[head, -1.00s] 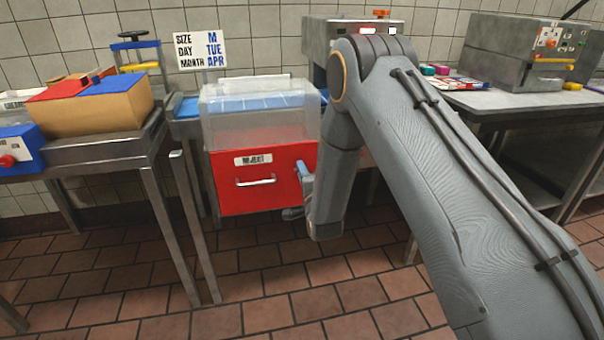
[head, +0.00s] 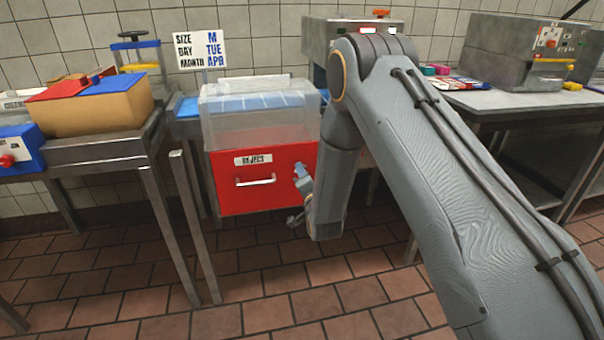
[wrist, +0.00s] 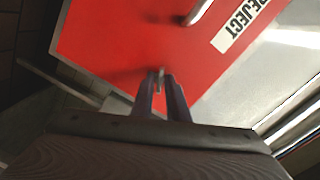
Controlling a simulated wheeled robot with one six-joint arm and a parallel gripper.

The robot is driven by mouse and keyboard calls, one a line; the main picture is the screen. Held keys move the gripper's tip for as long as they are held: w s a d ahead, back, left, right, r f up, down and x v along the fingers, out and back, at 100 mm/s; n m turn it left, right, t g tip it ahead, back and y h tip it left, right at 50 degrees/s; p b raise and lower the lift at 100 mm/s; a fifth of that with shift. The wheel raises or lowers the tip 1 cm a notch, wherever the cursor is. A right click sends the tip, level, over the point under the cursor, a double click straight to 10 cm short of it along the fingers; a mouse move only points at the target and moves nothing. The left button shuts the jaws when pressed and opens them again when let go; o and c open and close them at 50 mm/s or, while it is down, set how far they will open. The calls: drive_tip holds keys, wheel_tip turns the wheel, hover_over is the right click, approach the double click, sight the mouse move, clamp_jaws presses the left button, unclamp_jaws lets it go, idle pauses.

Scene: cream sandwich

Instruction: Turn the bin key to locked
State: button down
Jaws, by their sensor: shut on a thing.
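The red reject bin (head: 240,200) hangs below a clear plastic box, with a REJECT label and a pale handle on its front. It fills much of the wrist view (wrist: 120,45). My gripper (head: 299,172) is at the right side of the bin's front. In the wrist view my gripper (wrist: 160,82) is shut on the small metal key (wrist: 160,73), which stands against the red face. Most of the key is hidden between the fingers, and I cannot read its lock position.
A clear box (head: 258,125) sits above the bin. A metal table (head: 95,150) with a tan box (head: 95,108) stands at the left. Another table (head: 520,100) with a grey machine (head: 525,55) stands at the right. Tiled floor lies open in front.

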drive_tip(key=n, duration=1.2)
drive_tip(key=shift+n, duration=0.3)
idle(0.4)
drive_tip(key=c, duration=1.9)
unclamp_jaws()
drive_tip(key=shift+c, duration=0.2)
drive_tip(key=shift+s, duration=0.1)
drive_tip(key=v, duration=0.7)
drive_tip(key=shift+s, duration=0.35)
